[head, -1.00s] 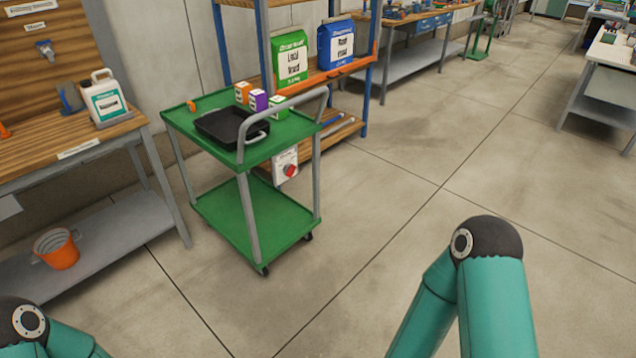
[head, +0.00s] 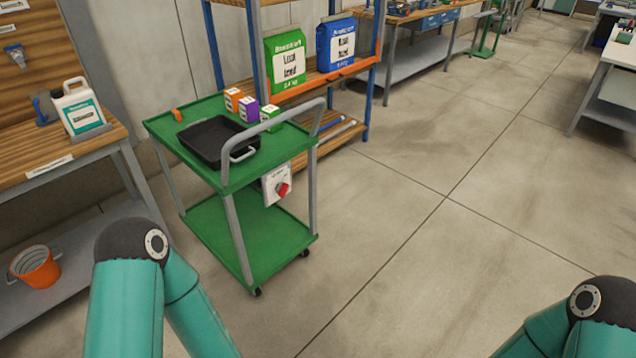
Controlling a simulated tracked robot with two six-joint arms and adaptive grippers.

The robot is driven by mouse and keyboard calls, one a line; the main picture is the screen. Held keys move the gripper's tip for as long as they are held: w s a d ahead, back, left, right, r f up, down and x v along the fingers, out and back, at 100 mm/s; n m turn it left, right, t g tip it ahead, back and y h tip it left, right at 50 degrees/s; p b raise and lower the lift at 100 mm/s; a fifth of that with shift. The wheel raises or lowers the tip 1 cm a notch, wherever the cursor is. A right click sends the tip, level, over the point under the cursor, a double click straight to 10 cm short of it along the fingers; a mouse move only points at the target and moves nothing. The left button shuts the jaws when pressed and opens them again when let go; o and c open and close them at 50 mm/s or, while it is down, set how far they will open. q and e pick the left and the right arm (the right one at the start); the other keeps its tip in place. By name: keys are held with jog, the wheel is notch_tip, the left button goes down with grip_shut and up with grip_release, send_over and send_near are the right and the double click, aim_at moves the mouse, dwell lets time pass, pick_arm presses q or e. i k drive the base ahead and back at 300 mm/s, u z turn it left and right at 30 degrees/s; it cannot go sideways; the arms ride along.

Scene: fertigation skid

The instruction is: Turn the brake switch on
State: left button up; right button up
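The brake switch (head: 283,189) is a red knob on a white plate (head: 271,184). The plate hangs under the top shelf of the green cart (head: 217,179), on the side below the grey handle (head: 272,128). Its lettering is too small to read, and I cannot tell the knob's setting. My two teal arms show at the bottom left and bottom right of the head view, well short of the cart. Neither gripper is in view.
The cart carries a black tray (head: 212,155), several small boxes (head: 247,109) and an orange item (head: 176,114). A wooden bench with a white jug (head: 80,108) stands left, above an orange bucket (head: 36,267). Floor (head: 385,260) right of the cart is clear.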

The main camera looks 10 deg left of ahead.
aim_at(281, 188)
jog(key=u, duration=0.05)
jog(key=i, duration=0.9)
jog(key=u, duration=0.6)
